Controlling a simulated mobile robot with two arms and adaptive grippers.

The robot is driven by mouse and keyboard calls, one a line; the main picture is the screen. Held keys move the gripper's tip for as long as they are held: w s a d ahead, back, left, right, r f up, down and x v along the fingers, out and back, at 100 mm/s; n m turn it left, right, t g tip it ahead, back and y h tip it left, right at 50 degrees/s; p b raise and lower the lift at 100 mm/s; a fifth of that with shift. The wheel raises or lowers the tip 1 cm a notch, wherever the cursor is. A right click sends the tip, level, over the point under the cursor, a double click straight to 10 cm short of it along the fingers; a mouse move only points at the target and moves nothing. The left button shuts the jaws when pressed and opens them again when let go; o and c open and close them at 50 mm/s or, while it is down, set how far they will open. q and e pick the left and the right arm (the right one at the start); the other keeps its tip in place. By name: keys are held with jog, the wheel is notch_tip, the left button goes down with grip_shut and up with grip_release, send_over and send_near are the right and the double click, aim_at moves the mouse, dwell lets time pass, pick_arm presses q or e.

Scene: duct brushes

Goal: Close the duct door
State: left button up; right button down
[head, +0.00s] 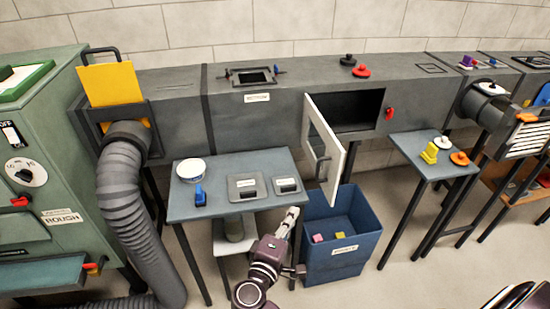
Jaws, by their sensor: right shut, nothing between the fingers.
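The duct door (325,152) is a pale panel with a small window and a handle. It stands open, swung out from the left edge of the dark opening (360,108) in the grey duct (285,118). A red latch (389,114) sits on the duct right of the opening. My right gripper (292,222) is shut and empty, low in front of the door, between the small table and the blue bin. It appears apart from the door. My left gripper is not in view.
A grey-blue table (225,211) with a white bowl (191,169), a blue brush (200,196) and grey plates stands left of the door. A blue bin (343,262) with small blocks stands below the door. Another small table (420,150) stands right. Floor between is clear.

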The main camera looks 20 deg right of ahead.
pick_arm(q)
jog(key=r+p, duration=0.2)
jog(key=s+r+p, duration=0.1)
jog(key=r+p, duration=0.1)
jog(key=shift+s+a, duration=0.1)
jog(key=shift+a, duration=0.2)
pick_arm(e)
jog(key=w+d+r, duration=0.3)
jog(key=w+d, duration=0.5)
jog(key=d, duration=0.2)
jog(key=shift+t, duration=0.4)
